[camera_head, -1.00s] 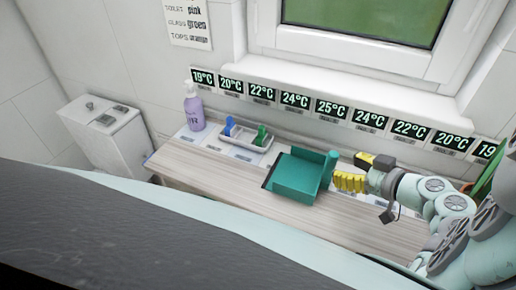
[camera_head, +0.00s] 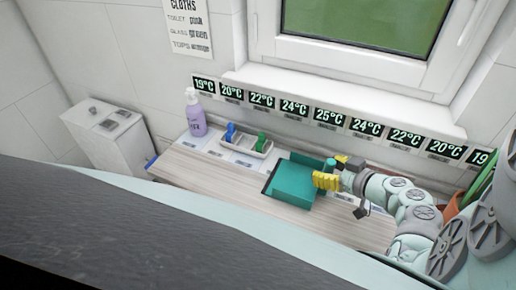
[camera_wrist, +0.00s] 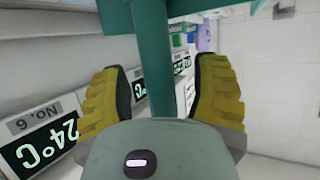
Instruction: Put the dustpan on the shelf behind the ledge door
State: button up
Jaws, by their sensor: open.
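The teal dustpan (camera_head: 291,187) lies on the wooden ledge (camera_head: 220,187), its short upright handle at the right end. My gripper (camera_head: 327,180) has yellow fingers and is at that handle. In the wrist view, my gripper (camera_wrist: 160,75) is open, with the teal handle (camera_wrist: 152,50) running between the two fingers. Gaps show on both sides of the handle there. The lower handle is hidden behind the gripper body. I cannot make out a ledge door or the shelf behind it.
A grey tray (camera_head: 246,147) with blue and green items and a purple pump bottle (camera_head: 195,115) stand left of the dustpan. A row of temperature displays (camera_head: 294,107) runs along the wall behind. A white bin (camera_head: 108,135) stands at the left. The ledge's left front is clear.

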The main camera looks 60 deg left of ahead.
jog(key=shift+o, duration=0.4)
grip_shut()
